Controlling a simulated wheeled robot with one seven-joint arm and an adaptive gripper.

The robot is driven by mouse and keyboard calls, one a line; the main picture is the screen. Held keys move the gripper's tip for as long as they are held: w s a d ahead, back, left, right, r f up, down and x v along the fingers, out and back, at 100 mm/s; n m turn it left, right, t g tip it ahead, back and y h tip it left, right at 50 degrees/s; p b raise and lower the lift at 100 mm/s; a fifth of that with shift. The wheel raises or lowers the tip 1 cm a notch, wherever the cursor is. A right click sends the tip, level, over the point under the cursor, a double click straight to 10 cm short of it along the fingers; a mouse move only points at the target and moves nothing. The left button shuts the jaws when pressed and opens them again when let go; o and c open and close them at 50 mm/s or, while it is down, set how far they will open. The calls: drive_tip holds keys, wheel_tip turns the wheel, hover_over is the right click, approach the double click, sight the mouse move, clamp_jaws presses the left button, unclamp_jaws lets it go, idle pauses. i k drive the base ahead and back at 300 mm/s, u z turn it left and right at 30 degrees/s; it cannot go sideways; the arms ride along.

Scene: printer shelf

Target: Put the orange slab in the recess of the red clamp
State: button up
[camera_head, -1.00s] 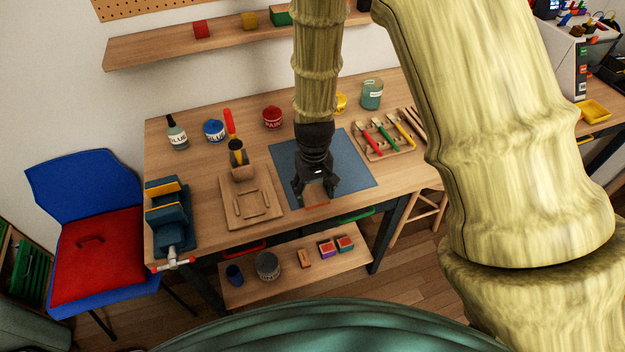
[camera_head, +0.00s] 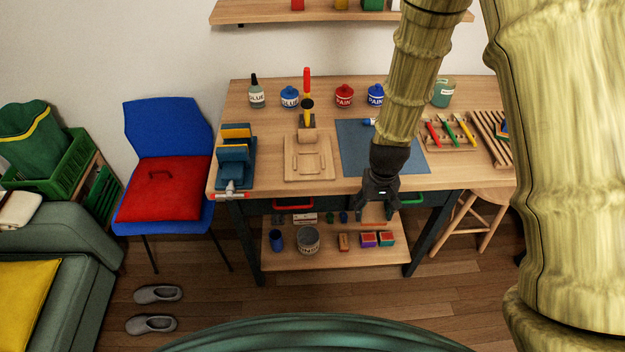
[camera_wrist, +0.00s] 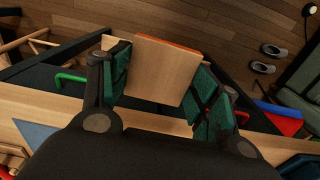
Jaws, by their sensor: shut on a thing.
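My gripper (camera_head: 375,208) is shut on a slab and hangs just in front of the table's front edge, right of the middle. In the wrist view, the slab (camera_wrist: 165,70) shows a pale wood-coloured face and an orange far edge, gripped between two green finger pads. In the head view the slab is small and partly hidden by the fingers. The clamp-like thing in view is a teal vise (camera_head: 238,165) with a red-tipped handle at the table's left end, well left of my gripper. I cannot tell a recess in it, nor a mainly red clamp.
The table (camera_head: 270,110) holds a wooden jig (camera_head: 308,168), a blue mat (camera_head: 352,157), a tool rack (camera_head: 450,148), and several jars along the back. A lower shelf (camera_head: 325,258) holds small items. A blue chair (camera_head: 165,125) with a red cushion stands left.

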sight(309, 163)
drive_tip(key=z, duration=1.4)
drive_tip(key=k, duration=0.95)
drive_tip(key=u, duration=1.4)
drive_tip(key=i, duration=1)
